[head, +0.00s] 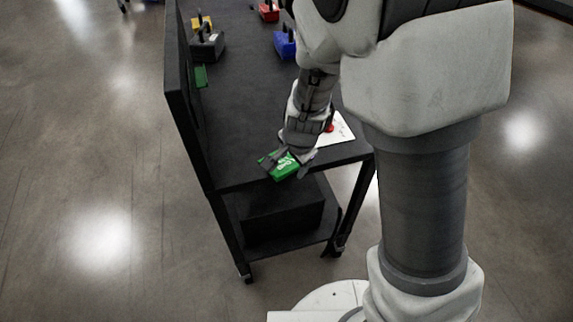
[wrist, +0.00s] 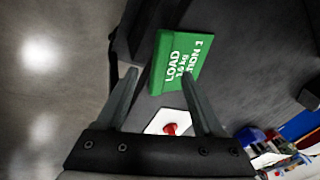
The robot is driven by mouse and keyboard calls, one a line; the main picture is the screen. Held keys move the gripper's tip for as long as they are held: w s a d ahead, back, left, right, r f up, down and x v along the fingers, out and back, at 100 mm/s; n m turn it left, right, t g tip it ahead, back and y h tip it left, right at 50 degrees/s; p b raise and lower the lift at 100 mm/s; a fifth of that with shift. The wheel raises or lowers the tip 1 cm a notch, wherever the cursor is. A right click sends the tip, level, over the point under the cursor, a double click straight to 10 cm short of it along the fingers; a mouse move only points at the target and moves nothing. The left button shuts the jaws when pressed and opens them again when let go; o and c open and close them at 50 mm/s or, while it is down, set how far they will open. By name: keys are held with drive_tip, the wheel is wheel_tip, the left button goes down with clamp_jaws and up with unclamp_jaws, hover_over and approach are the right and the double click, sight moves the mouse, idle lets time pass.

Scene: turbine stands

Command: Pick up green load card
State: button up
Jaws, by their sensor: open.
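The green load card (head: 283,167) is at the near end of the dark cart top. In the wrist view the card (wrist: 180,58) shows white lettering with "LOAD" and a station number. My gripper (head: 288,161) is open over the card, with its fingers apart. In the wrist view my gripper (wrist: 160,74) has the card just past its fingertips, a little right of centre, and the right fingertip overlaps the card's lower edge. I cannot tell whether the fingers touch it. The fingers partly hide the card in the head view.
A white sheet (head: 342,131) with a red knob (head: 329,127) lies beside my gripper. Farther back stand a dark-grey block (head: 207,46), a blue block (head: 284,44) and a red block (head: 269,13). A green piece (head: 201,76) is by the cart's left panel (head: 180,85).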

drive_tip(key=shift+b+x, duration=0.3)
drive_tip(key=shift+x, duration=0.85)
drive_tip(key=shift+r, duration=0.1)
drive_tip(key=c, duration=1.1)
drive_tip(key=shift+s, duration=0.2)
